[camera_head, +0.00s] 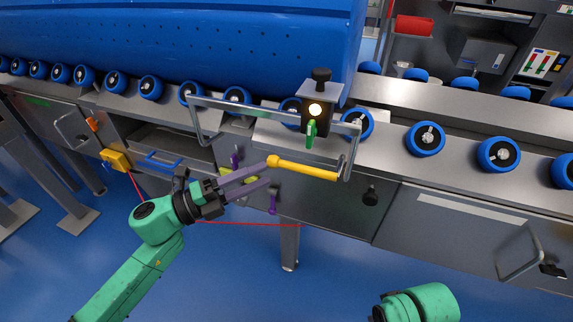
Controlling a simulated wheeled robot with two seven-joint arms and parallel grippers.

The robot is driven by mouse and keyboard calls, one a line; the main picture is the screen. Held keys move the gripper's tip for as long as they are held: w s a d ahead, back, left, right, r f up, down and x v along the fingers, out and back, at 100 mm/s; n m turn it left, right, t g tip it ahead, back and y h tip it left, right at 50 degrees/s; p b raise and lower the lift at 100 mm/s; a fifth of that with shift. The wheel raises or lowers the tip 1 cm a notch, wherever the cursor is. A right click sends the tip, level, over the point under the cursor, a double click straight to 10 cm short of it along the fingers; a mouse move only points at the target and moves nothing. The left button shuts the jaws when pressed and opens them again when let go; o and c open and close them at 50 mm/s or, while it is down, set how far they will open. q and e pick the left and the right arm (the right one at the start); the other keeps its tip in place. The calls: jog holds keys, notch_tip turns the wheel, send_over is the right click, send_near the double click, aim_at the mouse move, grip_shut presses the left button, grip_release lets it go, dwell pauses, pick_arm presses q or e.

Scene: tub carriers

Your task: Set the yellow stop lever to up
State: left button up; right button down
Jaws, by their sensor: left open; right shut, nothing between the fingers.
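The yellow stop lever (305,169) sticks out on the front of the conveyor, below the metal rail. It lies close to level, its round knob at the left end and its other end at the right near the rail's bracket. My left gripper (266,174) has its two purple fingers apart and empty. Their tips are at the knob end of the lever in the picture; I cannot tell whether they touch it. Of my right arm only a green and black part shows at the bottom edge; its gripper fingers are not visible.
A metal guard rail (270,108) runs above the lever. A black box with a lit lamp (315,110) and a green handle (311,134) stands behind it. Blue rollers (425,139) line the conveyor, with a large blue tub (190,40) at the back.

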aim_at(288, 162)
pick_arm(q)
jog(key=x, duration=0.7)
jog(key=shift+d, duration=0.2)
grip_shut()
dwell(1.0)
